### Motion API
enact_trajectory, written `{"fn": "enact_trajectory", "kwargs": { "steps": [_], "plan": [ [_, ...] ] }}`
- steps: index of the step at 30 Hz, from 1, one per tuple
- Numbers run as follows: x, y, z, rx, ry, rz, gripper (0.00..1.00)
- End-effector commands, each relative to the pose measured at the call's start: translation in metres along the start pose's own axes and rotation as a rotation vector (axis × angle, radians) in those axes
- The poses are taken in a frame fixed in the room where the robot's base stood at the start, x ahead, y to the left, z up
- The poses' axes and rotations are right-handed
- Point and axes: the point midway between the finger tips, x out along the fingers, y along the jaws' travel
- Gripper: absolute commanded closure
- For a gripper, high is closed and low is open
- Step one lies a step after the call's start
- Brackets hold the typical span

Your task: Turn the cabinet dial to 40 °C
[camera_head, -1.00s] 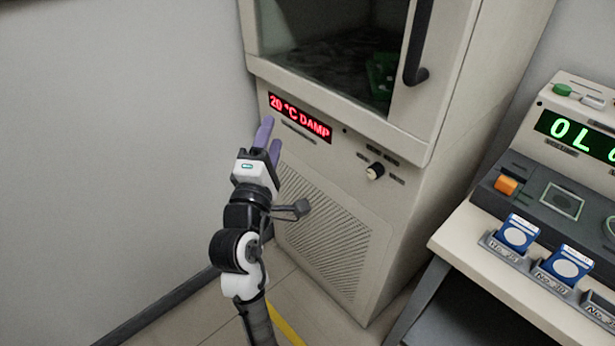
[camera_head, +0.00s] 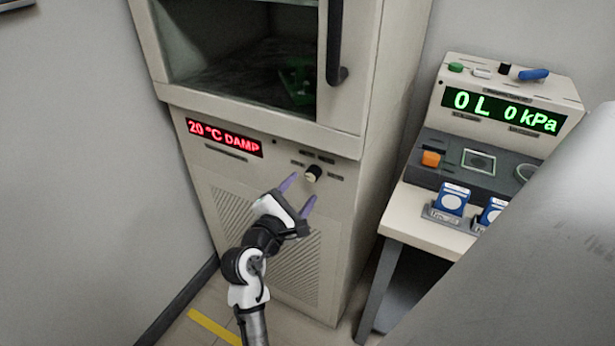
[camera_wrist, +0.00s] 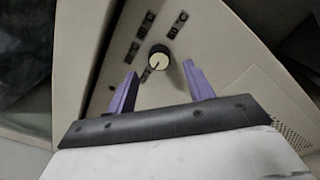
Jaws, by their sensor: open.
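The cabinet (camera_head: 345,215) is beige, with a red display (camera_head: 224,138) that reads 20 °C DAMP. The dial (camera_head: 313,173) is a small black knob with a pale face, on the panel to the right of the display. The dial also shows in the wrist view (camera_wrist: 159,60), with small dark labels around it. My gripper (camera_head: 298,192) is open and empty, its purple fingers pointing up at the panel just below the dial. In the wrist view my fingers (camera_wrist: 159,85) are spread to either side, with the dial beyond the tips and between them.
A vented grille (camera_head: 290,255) lies below the panel. A dark handle (camera_head: 335,45) hangs on the cabinet door above. To the right, a bench (camera_head: 425,215) carries an instrument with a green display (camera_head: 505,110) and blue-labelled holders. A large grey shape fills the lower right.

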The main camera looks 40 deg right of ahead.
Motion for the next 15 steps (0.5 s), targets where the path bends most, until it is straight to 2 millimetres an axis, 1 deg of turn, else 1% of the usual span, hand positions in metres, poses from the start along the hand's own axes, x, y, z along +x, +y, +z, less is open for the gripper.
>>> {"fn": "enact_trajectory", "kwargs": {
  "steps": [1,6,10,15],
  "plan": [
    [0.011,0.002,0.001,0.001,-0.001,-0.001,0.48],
    [0.036,0.001,0.001,0.001,0.0,0.0,0.48],
    [0.045,0.001,0.0,0.0,0.001,0.001,0.48],
    [0.049,0.001,0.0,0.001,0.001,0.002,0.48]
  ]
}}
